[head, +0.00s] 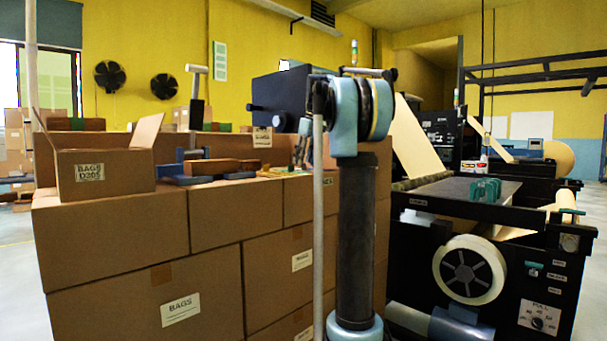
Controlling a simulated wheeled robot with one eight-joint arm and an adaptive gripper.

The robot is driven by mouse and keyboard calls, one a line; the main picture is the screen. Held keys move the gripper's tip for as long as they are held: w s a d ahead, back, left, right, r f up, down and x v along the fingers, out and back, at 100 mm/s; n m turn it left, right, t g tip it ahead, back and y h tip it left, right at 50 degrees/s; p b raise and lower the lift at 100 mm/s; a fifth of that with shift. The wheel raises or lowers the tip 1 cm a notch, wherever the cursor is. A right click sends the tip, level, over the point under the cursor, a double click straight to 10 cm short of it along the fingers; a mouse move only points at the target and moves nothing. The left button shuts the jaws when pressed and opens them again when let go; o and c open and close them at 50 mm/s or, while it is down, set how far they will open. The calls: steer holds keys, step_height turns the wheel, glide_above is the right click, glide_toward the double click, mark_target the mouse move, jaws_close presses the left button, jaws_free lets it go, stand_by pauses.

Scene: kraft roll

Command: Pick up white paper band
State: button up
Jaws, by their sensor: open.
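I cannot make out a white paper band for certain in the head view. A small pale strip (270,174) lies among the flat items on top of the carton stack, but it is too small to identify. My arm rises in front of the stack, and its upper joints bend away at the top. My gripper cannot be made out; it seems hidden behind my own arm links, which also cover part of the stack top.
Brown cartons (115,235) form a wide stack at left and centre. An open carton (103,172), blue pieces (195,180) and a brown block (215,167) lie on top. A black roll machine (425,280) with a pale roll (469,270) stands close at right.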

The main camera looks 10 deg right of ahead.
steer(key=shift+x, duration=0.8)
steer(key=shift+c, duration=0.3)
steer(key=c, duration=0.7)
steer(key=shift+c, duration=0.2)
steer(key=shift+r, duration=0.15)
